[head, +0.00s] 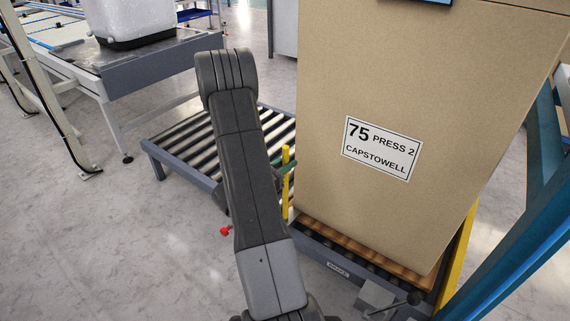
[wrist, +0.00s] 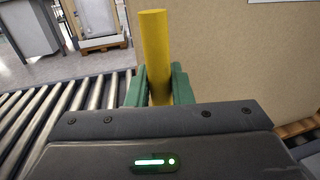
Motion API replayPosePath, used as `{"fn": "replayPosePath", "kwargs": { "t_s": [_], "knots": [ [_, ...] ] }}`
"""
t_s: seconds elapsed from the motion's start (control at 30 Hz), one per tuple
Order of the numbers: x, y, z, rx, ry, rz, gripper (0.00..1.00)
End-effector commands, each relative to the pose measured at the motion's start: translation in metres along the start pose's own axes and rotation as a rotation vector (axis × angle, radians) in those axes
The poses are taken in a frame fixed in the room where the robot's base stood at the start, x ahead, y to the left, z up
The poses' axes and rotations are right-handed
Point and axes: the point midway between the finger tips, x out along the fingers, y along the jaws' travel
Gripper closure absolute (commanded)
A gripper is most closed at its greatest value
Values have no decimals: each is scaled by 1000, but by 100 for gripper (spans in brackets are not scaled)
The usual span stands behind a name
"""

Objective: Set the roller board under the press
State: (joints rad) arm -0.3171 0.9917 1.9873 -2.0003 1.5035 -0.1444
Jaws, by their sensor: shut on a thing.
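A dark roller board (head: 338,268) with a small plate on its front edge sits low at the lower right in the head view. A tall tan box (head: 420,90) labelled "75 PRESS 2 CAPSTOWELL" stands over it on a wooden base (head: 415,268), hiding most of the rollers. A yellow post (head: 286,205) rises at the box's left side. My gripper (head: 287,170) has its green fingers at that post, partly hidden behind my arm. In the wrist view, the fingers (wrist: 158,88) are closed around the upright yellow post (wrist: 155,45), beside the tan box wall (wrist: 235,60). I cannot tell which part is the press.
A roller conveyor (head: 180,150) stands left of my arm. A blue frame beam (head: 530,240) slants at the right. A grey bench (head: 150,65) carries a white container (head: 130,18) at the upper left. A red knob (head: 225,231) shows near my arm. The floor at lower left is clear.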

Motion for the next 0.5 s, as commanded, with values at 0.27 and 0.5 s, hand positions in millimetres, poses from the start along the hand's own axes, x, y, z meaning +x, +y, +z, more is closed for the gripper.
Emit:
{"fn": "replayPosePath", "kwargs": {
  "t_s": [0.27,0.5],
  "knots": [
    [0,-4,-2,-6,3,-8,61],
    [-3,-2,-1,-5,2,-5,61]
  ]
}}
